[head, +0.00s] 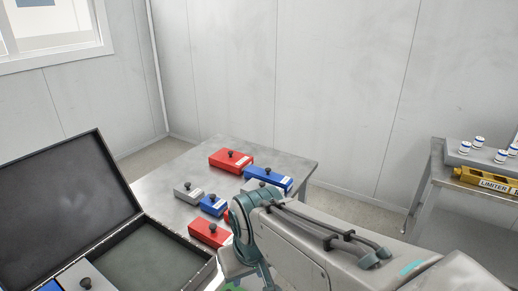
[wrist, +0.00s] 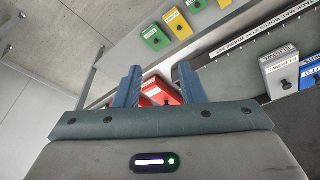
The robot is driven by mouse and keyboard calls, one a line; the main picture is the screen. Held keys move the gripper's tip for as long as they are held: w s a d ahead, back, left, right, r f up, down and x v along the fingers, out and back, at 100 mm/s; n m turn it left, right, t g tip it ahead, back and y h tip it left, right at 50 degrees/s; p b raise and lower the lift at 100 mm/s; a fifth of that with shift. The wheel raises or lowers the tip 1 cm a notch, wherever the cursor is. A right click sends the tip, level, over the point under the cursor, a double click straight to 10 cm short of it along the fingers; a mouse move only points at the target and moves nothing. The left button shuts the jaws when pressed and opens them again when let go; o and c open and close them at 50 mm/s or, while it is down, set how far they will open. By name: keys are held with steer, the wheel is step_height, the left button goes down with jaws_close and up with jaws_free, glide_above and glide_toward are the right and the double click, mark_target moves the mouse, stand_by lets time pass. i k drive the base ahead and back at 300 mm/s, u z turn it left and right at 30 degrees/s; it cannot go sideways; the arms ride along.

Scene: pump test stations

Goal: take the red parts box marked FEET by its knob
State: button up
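Two red boxes with dark knobs stand on the metal table in the head view: one at the back (head: 231,160) and one nearer the front (head: 209,234), close to my arm. Neither label can be read as FEET from here. In the wrist view, red box surfaces (wrist: 162,90) with a dark knob show between and behind my fingers. My gripper (wrist: 159,67) is open, with its two blue-grey fingers apart and nothing seen clamped between them. In the head view my arm hides the gripper's fingers and part of the table.
Blue boxes (head: 268,178) (head: 213,206) and a grey box (head: 187,194) share the metal table (head: 160,185). An open black case (head: 70,195) stands at left. A side table at right holds a yellow LIMITER item (head: 490,181). Green (wrist: 155,38) and yellow (wrist: 178,24) boxes show in the wrist view.

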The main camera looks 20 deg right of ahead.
mark_target(237, 160)
steer(key=z, duration=0.2)
steer(key=i, duration=0.25)
steer(key=z, duration=1.85)
steer(key=i, duration=2.45)
steer(key=u, duration=3.55)
steer(key=i, duration=0.5)
